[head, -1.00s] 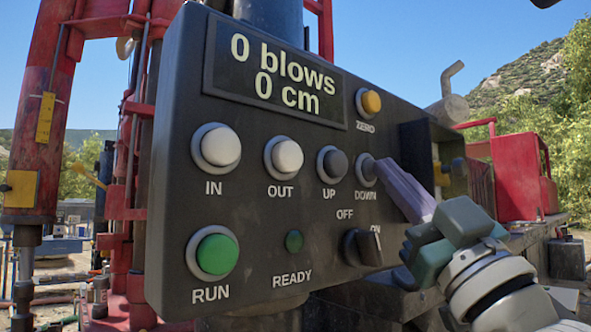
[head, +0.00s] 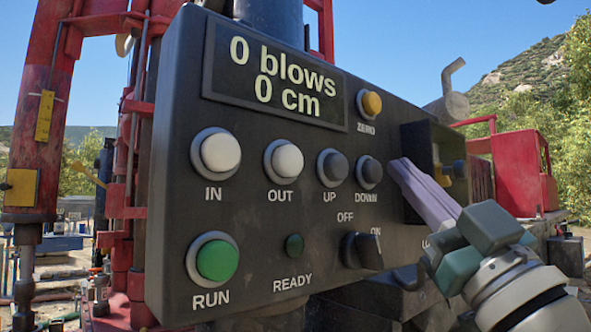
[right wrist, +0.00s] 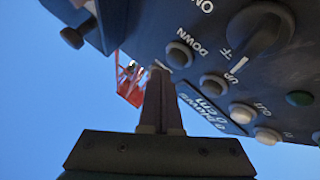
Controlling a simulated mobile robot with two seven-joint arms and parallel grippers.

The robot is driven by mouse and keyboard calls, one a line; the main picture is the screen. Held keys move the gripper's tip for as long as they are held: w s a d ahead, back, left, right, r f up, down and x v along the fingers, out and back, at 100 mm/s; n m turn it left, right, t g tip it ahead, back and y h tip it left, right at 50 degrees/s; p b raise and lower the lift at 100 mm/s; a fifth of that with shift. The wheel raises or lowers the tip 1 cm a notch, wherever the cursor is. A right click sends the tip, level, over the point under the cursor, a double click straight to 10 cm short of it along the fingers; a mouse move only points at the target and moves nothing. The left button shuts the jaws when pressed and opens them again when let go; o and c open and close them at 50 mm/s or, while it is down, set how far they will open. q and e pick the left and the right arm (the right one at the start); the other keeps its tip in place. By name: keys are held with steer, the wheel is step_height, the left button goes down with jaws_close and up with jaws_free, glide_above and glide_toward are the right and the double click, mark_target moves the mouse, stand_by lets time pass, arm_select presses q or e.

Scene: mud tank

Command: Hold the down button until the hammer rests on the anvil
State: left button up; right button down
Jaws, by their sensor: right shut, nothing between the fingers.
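The dark round DOWN button (head: 369,172) is on the right of the black control panel's middle row, and it also shows in the right wrist view (right wrist: 179,55). It stands uncovered in the head view. My right gripper (head: 394,166) is shut and empty, with its purple-grey fingers pointing at the panel. Its fingertips are just right of the DOWN button in the head view and look apart from it. The fingers also show in the right wrist view (right wrist: 157,75). I cannot pick out the hammer or the anvil for certain. My left gripper is not in view.
The UP button (head: 333,167) is close beside DOWN on the left. The rotary knob (head: 362,250) is below, near the ON label. The display (head: 275,75) reads 0 blows, 0 cm. A recessed box (head: 420,150) is right of the fingers. A red rig frame (head: 45,110) stands left.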

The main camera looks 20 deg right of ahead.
steer(key=shift+s, duration=0.1)
steer(key=s, duration=0.1)
steer(key=s+d+p, duration=0.1)
steer(key=s, duration=0.1)
steer(key=s+d, duration=0.1)
steer(key=shift+s, duration=0.25)
stand_by(0.4)
